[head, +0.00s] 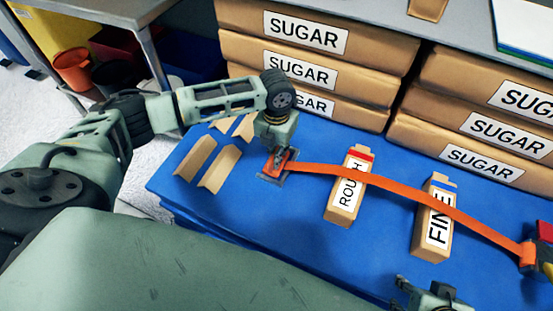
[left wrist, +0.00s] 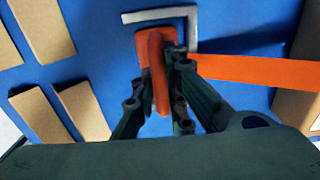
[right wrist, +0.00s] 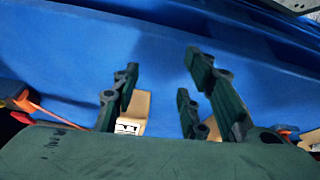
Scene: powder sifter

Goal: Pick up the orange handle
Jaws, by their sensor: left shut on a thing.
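The orange handle (head: 292,156) is at the left end of a long orange strap (head: 400,186), over a grey angled bracket (head: 270,180) on the blue surface. It also shows in the left wrist view (left wrist: 157,60), upright between the fingers. My left gripper (head: 279,157) is shut on the handle; its fingers show on both sides of it in the left wrist view (left wrist: 155,88). Whether the handle is clear of the surface I cannot tell. My right gripper (head: 428,296) is at the lower right; in the right wrist view (right wrist: 158,80) its fingers are spread and empty.
A ROUGH box (head: 346,200) and a FINE box (head: 432,235) stand under or beside the strap. Several cardboard pieces (head: 219,171) lie left of the handle. SUGAR sacks (head: 370,50) are stacked behind. A dark, red and yellow thing (head: 543,255) is at the strap's right end.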

